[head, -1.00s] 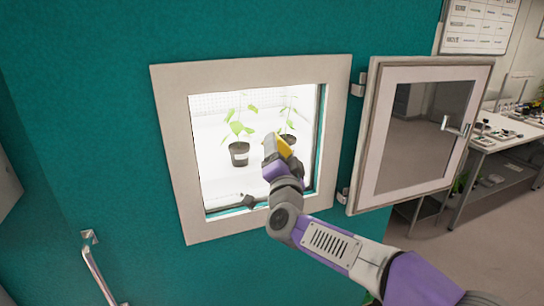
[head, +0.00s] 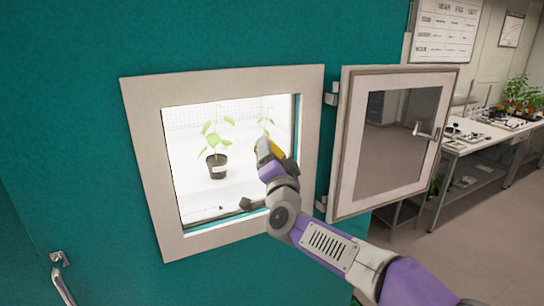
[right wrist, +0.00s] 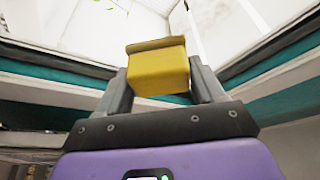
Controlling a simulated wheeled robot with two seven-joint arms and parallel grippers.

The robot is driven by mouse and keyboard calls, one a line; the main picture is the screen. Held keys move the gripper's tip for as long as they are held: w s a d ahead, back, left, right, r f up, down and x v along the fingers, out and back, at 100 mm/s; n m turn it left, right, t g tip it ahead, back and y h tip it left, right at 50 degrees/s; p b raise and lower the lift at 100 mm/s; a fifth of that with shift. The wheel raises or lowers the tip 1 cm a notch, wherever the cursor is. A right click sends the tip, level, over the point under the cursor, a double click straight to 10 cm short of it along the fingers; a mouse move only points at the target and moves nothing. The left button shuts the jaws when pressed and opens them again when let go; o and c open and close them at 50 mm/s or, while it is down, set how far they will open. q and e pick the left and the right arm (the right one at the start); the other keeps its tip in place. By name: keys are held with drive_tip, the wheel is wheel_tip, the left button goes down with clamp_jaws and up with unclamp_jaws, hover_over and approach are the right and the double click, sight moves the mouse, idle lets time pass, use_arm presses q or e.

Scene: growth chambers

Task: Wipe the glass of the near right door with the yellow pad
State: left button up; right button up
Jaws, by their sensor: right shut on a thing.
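The near right door (head: 388,143) stands open to the right of the chamber opening, hinged at its left edge. Its dark glass (head: 398,138) sits in a pale frame with a handle on the right side. My right gripper (head: 265,148) is in front of the lit chamber opening, left of the door and apart from its glass. It is shut on the yellow pad (right wrist: 158,68), which shows between the two fingers in the right wrist view. In the head view the pad (head: 277,149) is partly hidden by the gripper. My left gripper is not in view.
Inside the chamber, a potted plant (head: 217,165) stands at the left and another plant (head: 266,124) is partly hidden behind my gripper. The pale opening frame (head: 147,170) is set in a teal wall. A lab bench (head: 465,147) stands behind the door at right.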

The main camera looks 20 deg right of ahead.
drive_tip(key=shift+r, duration=0.3)
drive_tip(key=shift+s+a+f+p, duration=0.15)
drive_tip(key=shift+a+p, duration=0.3)
drive_tip(key=shift+a, duration=1.6)
drive_tip(key=shift+a+p, duration=0.6)
drive_tip(key=shift+a, duration=3.2)
drive_tip(key=shift+s, duration=0.1)
drive_tip(key=s+b, duration=0.2)
drive_tip(key=s, duration=0.7)
drive_tip(key=shift+d, duration=0.2)
